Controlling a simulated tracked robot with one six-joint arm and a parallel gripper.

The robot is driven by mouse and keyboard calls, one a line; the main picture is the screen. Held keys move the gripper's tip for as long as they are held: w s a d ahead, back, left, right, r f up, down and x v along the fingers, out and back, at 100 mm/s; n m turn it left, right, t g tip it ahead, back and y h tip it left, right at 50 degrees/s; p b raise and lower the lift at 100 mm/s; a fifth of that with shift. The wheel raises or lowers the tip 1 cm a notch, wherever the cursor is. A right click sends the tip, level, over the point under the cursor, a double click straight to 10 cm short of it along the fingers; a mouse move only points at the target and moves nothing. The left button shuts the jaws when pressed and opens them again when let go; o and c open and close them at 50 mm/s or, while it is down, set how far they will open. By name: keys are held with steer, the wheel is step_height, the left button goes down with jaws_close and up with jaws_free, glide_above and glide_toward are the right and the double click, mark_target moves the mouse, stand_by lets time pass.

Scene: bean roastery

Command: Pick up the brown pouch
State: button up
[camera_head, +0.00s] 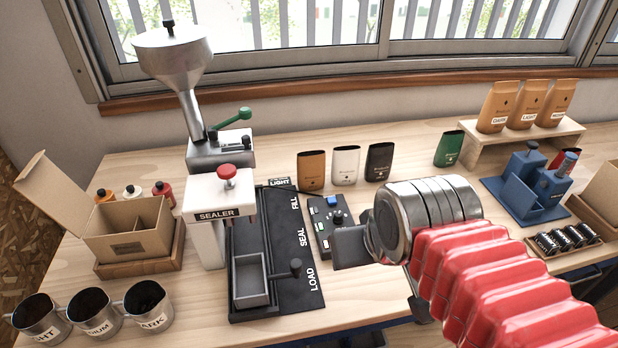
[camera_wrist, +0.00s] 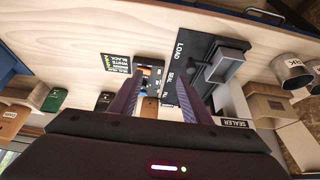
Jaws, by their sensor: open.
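The brown pouch (camera_head: 311,170) stands upright on the wooden table behind the control box, leftmost in a row with a white pouch (camera_head: 345,165) and a black pouch (camera_head: 379,161). In the wrist view, which is upside down, the brown pouch (camera_wrist: 149,108) shows between the fingers, partly cut off by my gripper body. My gripper (camera_wrist: 160,82) is open with nothing between its fingertips, apart from the pouch.
A black loading track (camera_head: 285,300) with a grey box (camera_head: 250,282) and the sealer (camera_head: 228,184) stand left. The control box (camera_head: 328,222) lies in front of the pouches. A green pouch (camera_head: 449,148) stands farther right, near a shelf (camera_head: 500,140) with several brown bags.

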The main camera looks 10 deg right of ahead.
steer(key=o, duration=0.7)
steer(key=w+r, duration=0.3)
steer(key=w, duration=0.3)
steer(key=shift+w+d+r, duration=0.2)
steer(key=shift+d, duration=0.2)
steer(key=g, duration=0.2)
glide_above(311, 155)
steer(key=s, duration=0.3)
step_height(311, 155, down, 5)
steer(key=shift+w, duration=0.2)
steer(key=shift+f, duration=0.1)
steer(key=shift+x, duration=4.25)
steer(key=shift+x, duration=2.6)
